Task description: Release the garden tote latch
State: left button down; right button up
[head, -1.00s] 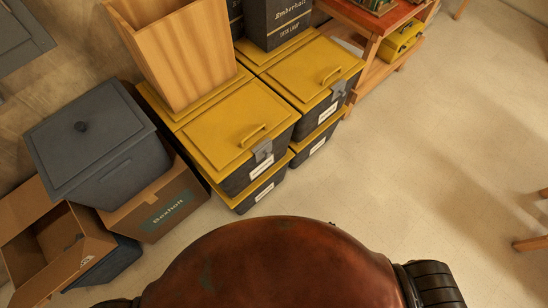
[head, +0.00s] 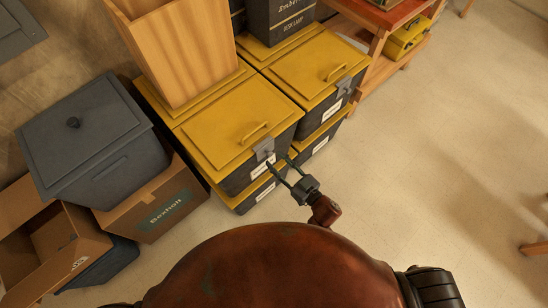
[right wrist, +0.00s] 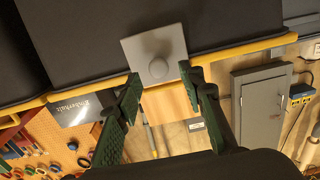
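Yellow-lidded dark totes stand stacked in two columns; the front upper tote (head: 240,175) has a grey latch (head: 264,148) on its front edge. Its white label is too small to read, so I cannot tell which tote is the garden one. My right gripper (head: 283,164) is at that tote's front, just beside the latch. In the right wrist view, the latch (right wrist: 140,46) is a grey plate with a round knob, across a yellow rim. My right gripper (right wrist: 162,79) is open, its green-padded fingertips on either side below the knob, nothing held. My left gripper is out of view.
A tall wooden box (head: 180,50) stands on the lid behind. Another latched tote (head: 318,70) and a wooden workbench (head: 385,40) are at right.

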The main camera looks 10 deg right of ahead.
aim_at(266, 152)
jog(key=shift+x, duration=1.1)
grip_shut()
